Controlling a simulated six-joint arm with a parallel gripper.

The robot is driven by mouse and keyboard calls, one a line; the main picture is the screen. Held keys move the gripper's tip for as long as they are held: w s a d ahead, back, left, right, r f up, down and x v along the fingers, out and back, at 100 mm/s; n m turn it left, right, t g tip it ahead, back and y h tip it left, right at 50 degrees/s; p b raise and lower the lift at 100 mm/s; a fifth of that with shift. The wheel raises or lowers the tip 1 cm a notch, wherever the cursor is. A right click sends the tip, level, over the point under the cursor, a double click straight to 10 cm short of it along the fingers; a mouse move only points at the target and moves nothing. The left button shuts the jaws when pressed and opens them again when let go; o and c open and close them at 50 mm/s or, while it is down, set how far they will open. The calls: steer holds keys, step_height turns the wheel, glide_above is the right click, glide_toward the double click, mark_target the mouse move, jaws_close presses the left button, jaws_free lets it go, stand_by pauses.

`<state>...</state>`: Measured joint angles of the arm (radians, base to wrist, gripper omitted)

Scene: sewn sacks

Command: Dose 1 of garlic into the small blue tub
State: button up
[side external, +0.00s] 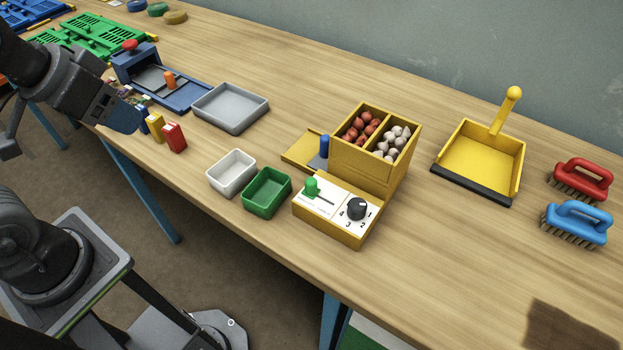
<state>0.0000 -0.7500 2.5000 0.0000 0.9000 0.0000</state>
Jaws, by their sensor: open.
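A yellow dispenser (398,178) stands mid-table. Its open top has two compartments, with red onion-like bulbs (358,127) on the left and whitish garlic (391,143) on the right. Its front panel has a green lever (311,187) at the left end of a slot and a black numbered dial (357,208); its setting is too small to read. A blue knob (324,146) stands on its left side. A white tub (232,173) and a green tub (267,192) are empty. My gripper (124,117) is open at the left, away from the dispenser.
A grey tray (231,107) is empty. Red, yellow and blue small blocks (174,137) stand near my gripper, by a blue device with a red knob (130,46). A yellow dustpan (480,160), red brush (582,180) and blue brush (577,223) lie right. The front right table is clear.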

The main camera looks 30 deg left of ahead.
steer(key=shift+c, duration=0.6)
steer(key=shift+w+d+r, duration=0.15)
steer(key=shift+w+r, duration=0.05)
steer(key=shift+w, duration=0.05)
steer(key=shift+c, duration=0.4)
steer(key=m+g, duration=0.6)
steer(key=m, duration=1.2)
glide_above(311, 180)
step_height(311, 180, down, 3)
step_height(311, 180, down, 14)
steer(key=shift+r, duration=0.1)
steer(key=shift+c, duration=0.4)
jaws_close()
